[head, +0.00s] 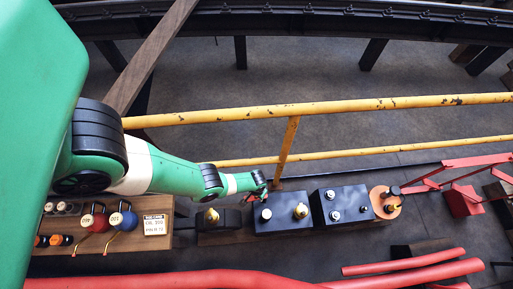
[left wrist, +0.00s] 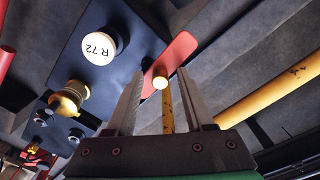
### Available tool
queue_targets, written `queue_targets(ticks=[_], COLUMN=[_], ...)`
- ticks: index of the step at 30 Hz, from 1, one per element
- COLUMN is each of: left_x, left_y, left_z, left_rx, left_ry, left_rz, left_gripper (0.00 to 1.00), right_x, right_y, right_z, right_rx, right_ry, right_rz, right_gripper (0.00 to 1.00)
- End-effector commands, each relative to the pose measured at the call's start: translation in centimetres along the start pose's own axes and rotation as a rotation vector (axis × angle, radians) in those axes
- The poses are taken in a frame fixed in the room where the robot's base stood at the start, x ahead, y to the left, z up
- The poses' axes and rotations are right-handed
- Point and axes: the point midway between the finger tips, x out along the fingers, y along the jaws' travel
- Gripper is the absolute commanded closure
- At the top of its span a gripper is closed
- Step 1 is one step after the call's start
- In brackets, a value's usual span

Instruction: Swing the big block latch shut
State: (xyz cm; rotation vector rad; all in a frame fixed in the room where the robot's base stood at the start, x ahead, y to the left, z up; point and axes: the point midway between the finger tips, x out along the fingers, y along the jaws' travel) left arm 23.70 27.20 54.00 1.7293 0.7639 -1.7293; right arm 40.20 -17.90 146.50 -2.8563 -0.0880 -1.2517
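In the left wrist view a red bar (left wrist: 178,52), likely the latch, lies at the edge of a dark block (left wrist: 125,65), with a pale round knob (left wrist: 160,82) on it. My left gripper (left wrist: 160,95) is open, its two fingers apart on either side of the knob; whether they touch it cannot be told. In the head view my left gripper (head: 260,190) is at the back left corner of the black block (head: 283,222), and only a little red shows there. The block carries a white cap, marked R 72 in the wrist view (left wrist: 98,47), and a brass fitting (head: 301,211). My right gripper is not in view.
A second black block (head: 341,205) and an orange round part (head: 386,202) stand to the right. Yellow railings (head: 340,106) run behind. Red pipes (head: 410,262) cross in front.

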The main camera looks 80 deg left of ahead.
Motion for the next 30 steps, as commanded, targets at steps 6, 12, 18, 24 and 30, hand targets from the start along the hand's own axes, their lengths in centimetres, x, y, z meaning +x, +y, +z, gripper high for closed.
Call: queue_targets(ticks=[6, 12, 18, 24, 30], left_x=[0.00, 0.00, 0.01, 0.01, 0.02], left_y=[-0.01, -0.01, -0.01, -0.01, -0.02], left_z=[0.01, 0.01, 0.02, 0.02, 0.02], left_rx=[0.000, 0.000, 0.000, 0.000, 0.000], left_ry=[0.000, 0.000, 0.000, 0.000, 0.000], left_rz=[0.000, 0.000, 0.000, 0.000, 0.000], left_gripper=[0.89, 1.00, 1.00, 1.00, 1.00], right_x=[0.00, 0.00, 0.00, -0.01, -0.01], right_y=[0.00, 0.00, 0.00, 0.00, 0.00], right_z=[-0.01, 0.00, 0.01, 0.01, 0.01], right_rx=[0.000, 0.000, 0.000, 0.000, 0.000], right_ry=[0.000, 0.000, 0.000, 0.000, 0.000], right_rz=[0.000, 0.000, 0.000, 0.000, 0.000], right_gripper=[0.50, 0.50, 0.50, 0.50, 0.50])
